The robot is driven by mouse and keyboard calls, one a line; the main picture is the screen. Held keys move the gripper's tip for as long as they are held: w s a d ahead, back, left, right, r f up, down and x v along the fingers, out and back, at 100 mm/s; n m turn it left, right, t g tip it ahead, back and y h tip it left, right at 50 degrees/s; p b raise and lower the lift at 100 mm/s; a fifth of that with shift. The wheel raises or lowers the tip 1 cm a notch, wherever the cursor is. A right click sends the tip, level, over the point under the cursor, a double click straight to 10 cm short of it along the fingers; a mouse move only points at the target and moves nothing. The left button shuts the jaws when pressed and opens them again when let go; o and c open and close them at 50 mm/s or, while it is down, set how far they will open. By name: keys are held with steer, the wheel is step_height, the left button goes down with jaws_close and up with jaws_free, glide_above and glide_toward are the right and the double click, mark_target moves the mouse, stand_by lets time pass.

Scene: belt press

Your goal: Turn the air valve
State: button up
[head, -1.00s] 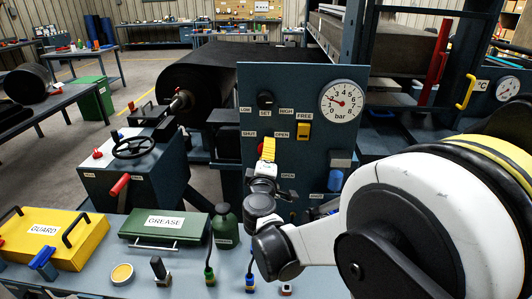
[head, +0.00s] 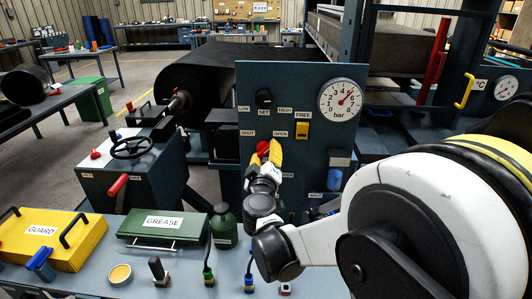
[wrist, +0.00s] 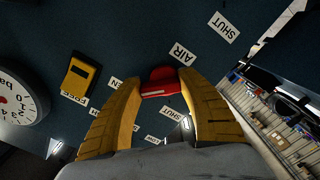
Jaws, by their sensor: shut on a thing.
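The air valve has a red handle (head: 263,148) on the upright blue panel, under the SHUT and OPEN labels in the head view. My gripper (head: 266,153) is at the panel, its yellow fingers on either side of the handle. In the wrist view, my gripper (wrist: 160,84) has its two curved fingertips closed on the sides of the red handle (wrist: 160,78). The AIR label lies just beyond it. The valve's stem is hidden behind the handle and fingers.
A pressure gauge (head: 341,99) is on the panel's upper right, its needle pointing up and right. A yellow FREE switch (head: 302,130) and black SET knob (head: 264,98) are near the valve.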

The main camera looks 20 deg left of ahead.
stand_by(0.3)
steer(key=o, duration=1.2)
steer(key=shift+s, duration=0.1)
steer(key=v, duration=1.1)
steer(key=shift+s, duration=0.35)
